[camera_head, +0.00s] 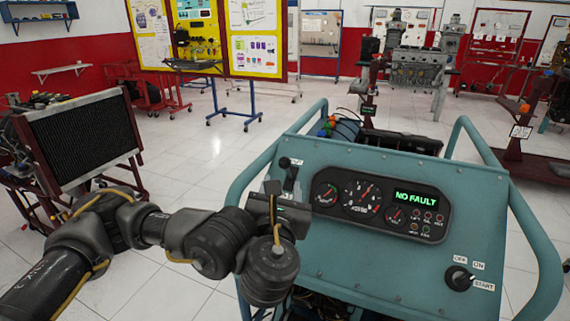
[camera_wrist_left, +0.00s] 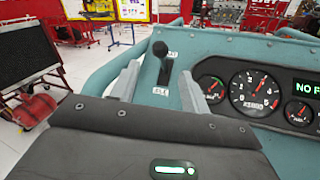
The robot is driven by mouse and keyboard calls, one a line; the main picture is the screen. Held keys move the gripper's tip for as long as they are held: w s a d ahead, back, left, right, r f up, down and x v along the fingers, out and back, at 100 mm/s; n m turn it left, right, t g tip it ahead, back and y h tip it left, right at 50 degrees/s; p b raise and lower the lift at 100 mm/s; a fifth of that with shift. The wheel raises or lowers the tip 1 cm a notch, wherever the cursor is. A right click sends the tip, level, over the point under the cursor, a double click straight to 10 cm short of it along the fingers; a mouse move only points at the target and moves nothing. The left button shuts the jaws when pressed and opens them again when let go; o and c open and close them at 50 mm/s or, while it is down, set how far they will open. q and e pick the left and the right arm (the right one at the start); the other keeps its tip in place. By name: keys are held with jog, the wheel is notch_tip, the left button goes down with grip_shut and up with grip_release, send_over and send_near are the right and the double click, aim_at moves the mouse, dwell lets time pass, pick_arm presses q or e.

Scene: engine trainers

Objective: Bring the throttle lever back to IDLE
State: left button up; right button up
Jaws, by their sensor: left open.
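The black throttle lever (camera_head: 290,178) stands on the left part of the teal engine panel (camera_head: 345,262). In the left wrist view the lever (camera_wrist_left: 164,68) has its round knob up, near the upper label (camera_wrist_left: 173,54), which is too small to read. A lower label that seems to read IDLE (camera_wrist_left: 160,91) lies below the lever's base. My left gripper (camera_wrist_left: 158,88) is open, with one grey finger on each side of the lever's lower part; I cannot tell contact. In the head view the gripper (camera_head: 283,198) partly hides the lever's base. My right gripper is out of view.
A gauge cluster (camera_head: 380,206) with a green NO FAULT display is right of the lever. A key switch (camera_head: 459,278) sits lower right. Teal tube rails (camera_head: 255,170) frame the panel. A radiator (camera_head: 82,138) on a stand is at the left; the floor between is clear.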

aim_at(284, 166)
pick_arm(q)
jog(key=w, duration=1)
jog(key=shift+w, duration=0.1)
grip_shut()
